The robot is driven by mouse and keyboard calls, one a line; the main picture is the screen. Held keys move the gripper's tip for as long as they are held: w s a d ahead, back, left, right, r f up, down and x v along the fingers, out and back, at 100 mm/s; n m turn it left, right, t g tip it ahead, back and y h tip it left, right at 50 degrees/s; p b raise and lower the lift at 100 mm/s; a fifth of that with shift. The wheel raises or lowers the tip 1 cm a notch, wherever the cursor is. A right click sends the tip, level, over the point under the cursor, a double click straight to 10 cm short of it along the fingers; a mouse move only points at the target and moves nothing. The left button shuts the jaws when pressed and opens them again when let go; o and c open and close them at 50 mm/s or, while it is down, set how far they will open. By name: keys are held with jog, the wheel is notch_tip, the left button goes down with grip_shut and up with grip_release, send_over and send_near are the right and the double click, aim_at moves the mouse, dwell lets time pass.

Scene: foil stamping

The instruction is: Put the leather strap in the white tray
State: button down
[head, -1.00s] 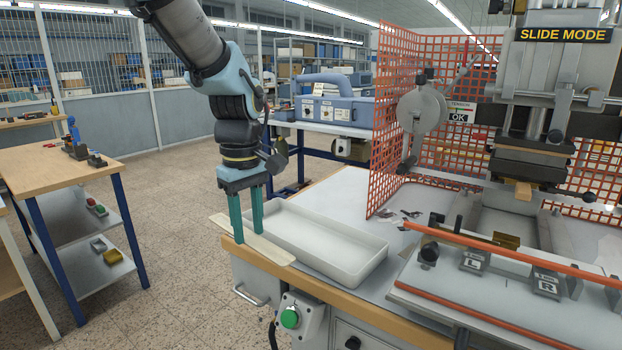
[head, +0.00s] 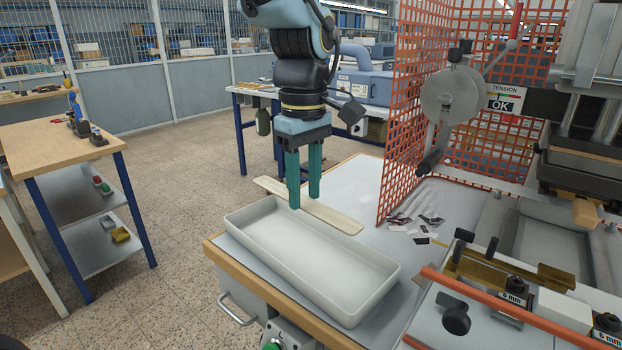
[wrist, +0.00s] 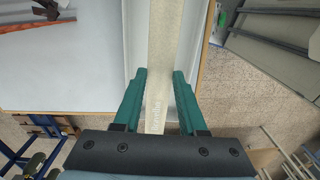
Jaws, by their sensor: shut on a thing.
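The leather strap (head: 335,217) is a long, flat, cream piece. My gripper (head: 303,203) is shut on it, with the teal fingers on either side of the strap near its middle in the head view. The white tray (head: 305,254) is a long shallow box on the bench, empty as far as I can see. In the head view the strap appears just beyond the tray's far long rim; its exact height is hard to tell. In the wrist view the strap (wrist: 161,60) runs between the fingers, with pale tray walls (wrist: 134,40) beside it.
The bench has a wooden front edge (head: 255,290). An orange mesh guard (head: 400,130) and the stamping press stand to the right, with dark and light scraps (head: 420,228) on the bench. A wooden side table (head: 60,145) stands at the left.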

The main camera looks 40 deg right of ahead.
aim_at(305, 202)
jog(key=shift+f+b, duration=1.35)
jog(key=shift+f, duration=0.15)
jog(key=shift+f+b, duration=0.75)
jog(key=shift+f, duration=0.95)
jog(key=shift+c, duration=1.9)
grip_release()
jog(key=shift+r, duration=0.1)
notch_tip(305, 202, up, 11)
jog(key=shift+f+b, duration=0.15)
jog(key=shift+b, duration=0.5)
